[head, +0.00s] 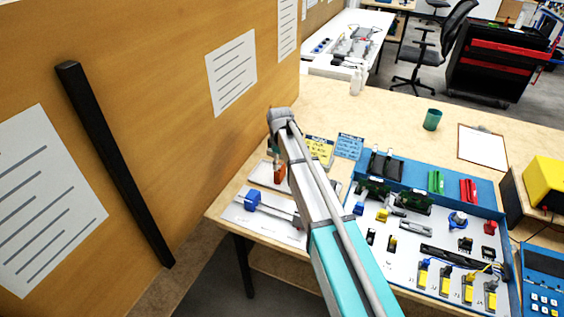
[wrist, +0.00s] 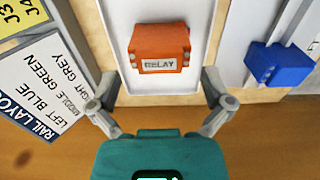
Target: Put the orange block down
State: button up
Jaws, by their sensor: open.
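The orange block (wrist: 159,47), labelled RELAY, rests in a shallow white tray (wrist: 124,79) in the wrist view. In the head view the orange block (head: 279,173) shows at the left end of the table, close to the tip of my arm. My gripper (wrist: 160,97) is open, its two fingers spread to either side of the tray, with the block between and just beyond the fingertips. No finger visibly touches the block. In the head view my gripper (head: 275,150) is small and partly hidden by my own arm.
A blue block (wrist: 280,64) sits on a rail on the neighbouring white board. Printed cards, including a rail layout card (wrist: 38,88), lie on the other side. A blue-edged parts board (head: 400,222) with several components fills the table's right. A wooden partition (head: 150,60) stands close at left.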

aim_at(282, 167)
jog(key=shift+r+p, duration=2.85)
jog(key=shift+r, duration=0.35)
jog(key=shift+s+d, duration=0.25)
jog(key=s+d+m, duration=1.4)
jog(key=s+d, duration=0.9)
jog(key=s, duration=0.2)
dwell(2.0)
